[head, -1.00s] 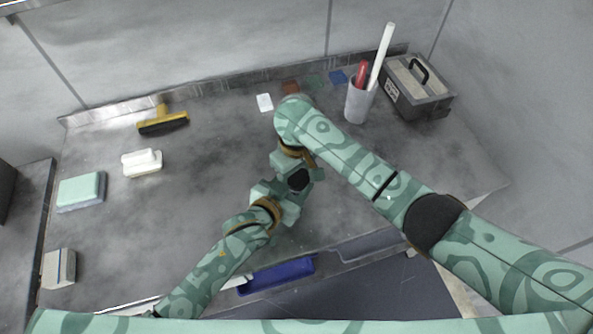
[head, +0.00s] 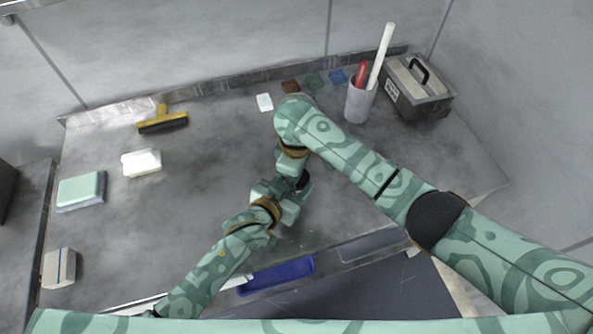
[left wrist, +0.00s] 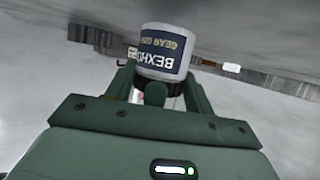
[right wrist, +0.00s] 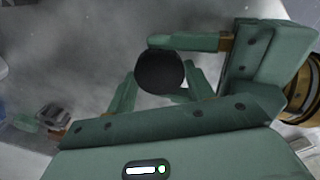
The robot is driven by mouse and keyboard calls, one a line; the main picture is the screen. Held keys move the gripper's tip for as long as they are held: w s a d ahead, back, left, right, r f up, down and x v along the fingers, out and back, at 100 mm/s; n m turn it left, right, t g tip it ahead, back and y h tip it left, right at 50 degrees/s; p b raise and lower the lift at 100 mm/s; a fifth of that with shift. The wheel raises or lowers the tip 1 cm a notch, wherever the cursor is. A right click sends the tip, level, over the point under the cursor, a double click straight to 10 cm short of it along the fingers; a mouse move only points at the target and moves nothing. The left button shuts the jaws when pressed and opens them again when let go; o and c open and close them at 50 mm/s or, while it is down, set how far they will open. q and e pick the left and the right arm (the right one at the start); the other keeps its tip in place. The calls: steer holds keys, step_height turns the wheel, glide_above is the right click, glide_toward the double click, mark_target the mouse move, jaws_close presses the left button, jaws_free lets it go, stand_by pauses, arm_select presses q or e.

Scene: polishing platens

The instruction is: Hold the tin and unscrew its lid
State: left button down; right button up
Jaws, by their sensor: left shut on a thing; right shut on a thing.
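The tin (left wrist: 166,50) is white with a dark blue label, and its lettering appears upside down in the left wrist view. My left gripper (head: 290,196) is shut around the tin's side; its fingers show in the left wrist view (left wrist: 155,84). The round black lid (right wrist: 160,72) faces the right wrist camera and hides the tin's body there. My right gripper (right wrist: 162,86) is shut on the lid, one finger on each side. In the head view only a dark sliver of the lid (head: 303,182) shows between the grippers.
A grey cup (head: 359,103) with red and white rods and a grey toolbox (head: 416,88) stand back right. A yellow-handled squeegee (head: 162,122), a white block (head: 142,163) and a green pad (head: 81,190) lie left. A blue tray (head: 276,276) is at the front.

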steer(key=o, duration=1.1)
steer(key=shift+a, duration=0.1)
steer(key=shift+c, duration=0.2)
steer(key=shift+r, duration=0.1)
step_height(320, 180, up, 4)
steer(key=shift+r, duration=0.25)
steer(key=shift+c, duration=1.3)
steer(key=shift+a+r+m, duration=0.25)
steer(key=shift+r+m, duration=0.05)
step_height(320, 180, up, 2)
steer(key=m, duration=0.2)
steer(key=shift+a+m, duration=0.15)
steer(key=shift+m, duration=0.25)
steer(key=shift+d+r+m, duration=0.2)
steer(key=shift+r+m, duration=0.05)
steer(key=shift+m, duration=0.25)
steer(key=shift+d+f+m, duration=0.1)
steer(key=shift+d+m, duration=0.15)
steer(key=shift+m, duration=0.25)
step_height(320, 180, down, 8)
steer(key=shift+d+r, duration=0.1)
steer(key=shift+r, duration=0.1)
